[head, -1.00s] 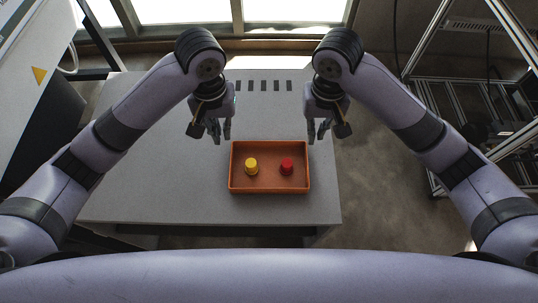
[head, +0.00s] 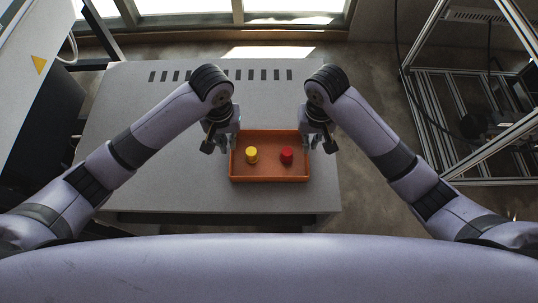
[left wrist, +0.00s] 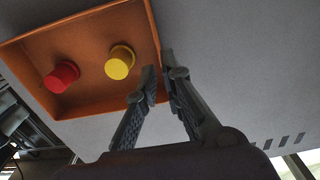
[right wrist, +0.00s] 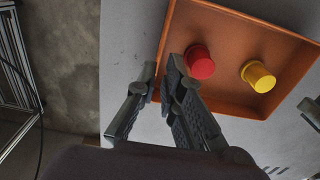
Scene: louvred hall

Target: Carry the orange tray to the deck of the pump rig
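The orange tray (head: 270,180) lies flat near the front right of the grey table. It carries a yellow knob-like piece (head: 251,155) and a red one (head: 287,156). My left gripper (head: 229,144) is at the tray's left wall; in the left wrist view its fingers (left wrist: 159,66) stand close together on either side of that wall. My right gripper (head: 309,142) is at the right wall; in the right wrist view its fingers (right wrist: 161,68) close around it. The fingertips are partly hidden in the head view. I cannot tell which structure is the pump rig.
The grey table (head: 160,140) is bare left of the tray, with dark slots along its far edge. An aluminium frame (head: 460,180) stands to the right across a strip of floor (head: 365,190). A white-and-dark cabinet (head: 35,95) with a yellow triangle is at the left.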

